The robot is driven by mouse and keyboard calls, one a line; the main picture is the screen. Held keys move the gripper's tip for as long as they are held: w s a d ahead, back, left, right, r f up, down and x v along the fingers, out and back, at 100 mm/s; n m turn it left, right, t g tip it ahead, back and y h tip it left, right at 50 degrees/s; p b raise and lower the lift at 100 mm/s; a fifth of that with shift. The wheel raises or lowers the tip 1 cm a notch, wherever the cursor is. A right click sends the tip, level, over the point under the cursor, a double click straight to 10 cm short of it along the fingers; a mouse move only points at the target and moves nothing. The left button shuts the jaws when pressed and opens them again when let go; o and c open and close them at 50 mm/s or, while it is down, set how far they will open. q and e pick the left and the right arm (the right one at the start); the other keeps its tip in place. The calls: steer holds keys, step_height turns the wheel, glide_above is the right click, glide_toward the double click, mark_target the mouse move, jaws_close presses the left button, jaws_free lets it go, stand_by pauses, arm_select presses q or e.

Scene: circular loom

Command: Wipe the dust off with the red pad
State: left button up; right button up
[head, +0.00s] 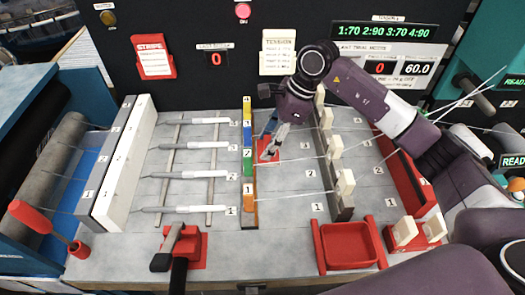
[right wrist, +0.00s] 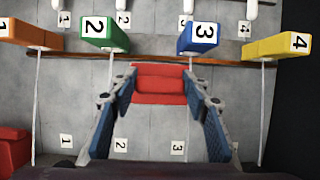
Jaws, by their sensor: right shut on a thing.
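The red pad (right wrist: 160,84) sits between the two blue-lined fingertips of my right gripper (right wrist: 160,92) in the right wrist view. My right gripper (head: 268,153) is shut on it; in the head view it points down at the loom's grey deck, just right of the strip of coloured blocks (head: 247,165). Red (head: 274,156) shows around the fingertips there, partly hidden by them. I cannot tell whether the pad touches the deck. No dust can be made out clearly on the deck (head: 290,180). My left gripper is not in view.
Pale threads cross the deck. A dark rail with cream clips (head: 345,183) stands right of the gripper. A red tray (head: 348,245) lies at the front, a black-handled tool (head: 180,245) front left. White-tipped shuttles (head: 195,209) lie left of the coloured strip.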

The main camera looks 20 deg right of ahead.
steer(key=shift+w+d+r, duration=0.1)
steer(key=shift+r, duration=0.75)
steer(key=shift+p+v, duration=0.5)
steer(key=shift+v, duration=0.35)
steer(key=shift+r+p, duration=0.35)
steer(key=shift+r, duration=0.35)
steer(key=shift+r+p, duration=0.35)
steer(key=shift+r, duration=0.75)
